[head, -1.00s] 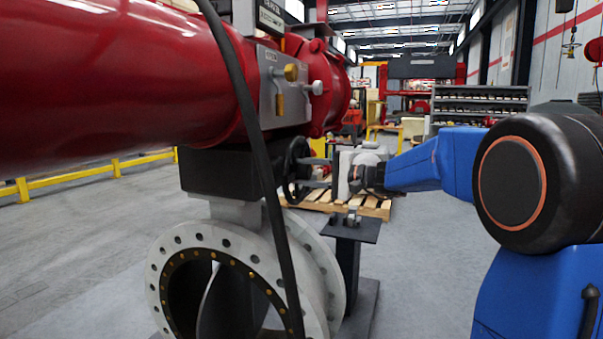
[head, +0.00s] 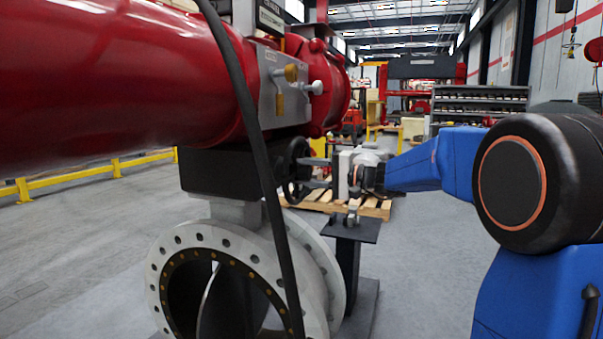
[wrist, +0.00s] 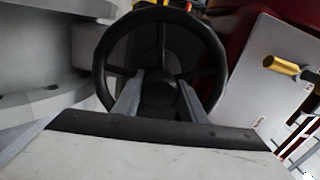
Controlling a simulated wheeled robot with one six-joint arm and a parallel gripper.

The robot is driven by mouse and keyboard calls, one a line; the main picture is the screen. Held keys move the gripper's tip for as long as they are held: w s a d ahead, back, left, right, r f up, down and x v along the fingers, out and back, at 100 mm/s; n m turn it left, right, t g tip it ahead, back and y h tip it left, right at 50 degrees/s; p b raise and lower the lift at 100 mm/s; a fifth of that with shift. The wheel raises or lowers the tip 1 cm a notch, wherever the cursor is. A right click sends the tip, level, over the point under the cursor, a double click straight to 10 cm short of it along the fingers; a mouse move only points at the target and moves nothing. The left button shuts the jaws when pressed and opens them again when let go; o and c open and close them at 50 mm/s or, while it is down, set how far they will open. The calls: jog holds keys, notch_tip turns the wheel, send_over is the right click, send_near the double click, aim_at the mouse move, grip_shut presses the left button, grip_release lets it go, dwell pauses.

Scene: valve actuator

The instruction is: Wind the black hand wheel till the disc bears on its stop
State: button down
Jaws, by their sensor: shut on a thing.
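The black hand wheel (head: 294,171) stands on the side of the black gearbox (head: 221,172) under the red actuator. It shows face-on in the wrist view (wrist: 104,62), with its spokes and dark hub. My gripper (head: 312,171) reaches the wheel from the right. In the wrist view my two fingers (wrist: 160,92) pass inside the rim and are shut on the wheel, one on each side of the hub. The exact contact at the fingertips is hard to see. The disc (head: 209,300) shows edge-on, as a grey plate inside the flanged valve body (head: 191,236). Its stop is not discernible.
A black hose (head: 258,150) hangs in front of the red actuator (head: 120,80). A small dark stand (head: 350,229) is below my gripper. A brass-handled valve (wrist: 281,66) sits on a plate right of the wheel. Open floor lies left and right.

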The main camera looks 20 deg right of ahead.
dwell(0.5)
jog(key=c, duration=1.1)
grip_release()
jog(key=v, duration=1.7)
jog(key=shift+s+d, duration=0.1)
jog(key=shift+d, duration=0.05)
